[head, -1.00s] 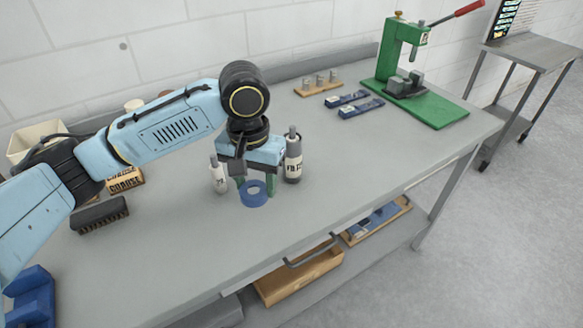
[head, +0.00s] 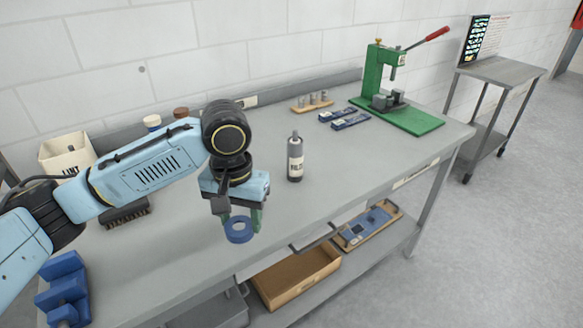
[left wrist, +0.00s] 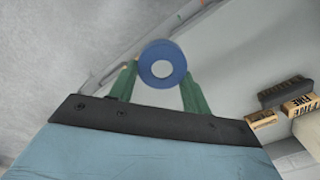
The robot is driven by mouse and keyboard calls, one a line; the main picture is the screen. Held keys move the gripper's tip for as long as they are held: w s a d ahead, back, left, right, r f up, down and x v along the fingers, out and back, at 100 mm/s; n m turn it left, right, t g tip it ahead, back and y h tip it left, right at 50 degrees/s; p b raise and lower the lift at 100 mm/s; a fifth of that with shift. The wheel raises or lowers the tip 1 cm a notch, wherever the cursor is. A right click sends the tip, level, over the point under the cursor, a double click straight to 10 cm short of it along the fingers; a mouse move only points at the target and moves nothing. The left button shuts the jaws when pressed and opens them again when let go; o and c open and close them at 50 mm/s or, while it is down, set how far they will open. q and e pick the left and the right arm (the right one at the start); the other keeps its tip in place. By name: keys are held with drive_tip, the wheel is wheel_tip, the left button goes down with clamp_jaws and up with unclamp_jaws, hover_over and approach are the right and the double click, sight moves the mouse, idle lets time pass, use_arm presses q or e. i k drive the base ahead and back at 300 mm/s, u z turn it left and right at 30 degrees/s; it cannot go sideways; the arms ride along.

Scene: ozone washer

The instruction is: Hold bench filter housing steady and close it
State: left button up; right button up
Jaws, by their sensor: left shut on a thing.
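My left gripper (head: 240,222) has its green fingers shut on a blue ring (head: 238,238) and holds it close to the bench's front edge. The ring also shows in the left wrist view (left wrist: 162,48), between the fingertips, with its round hole facing the camera. I cannot tell which thing is the filter housing. My right gripper is in neither view.
A green press (head: 415,120) with a red handle is at the far right of the grey bench (head: 340,200).

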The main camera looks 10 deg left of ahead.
sight(294, 152)
drive_tip(key=u, duration=0.55)
drive_tip(key=i, duration=0.35)
drive_tip(key=u, duration=0.9)
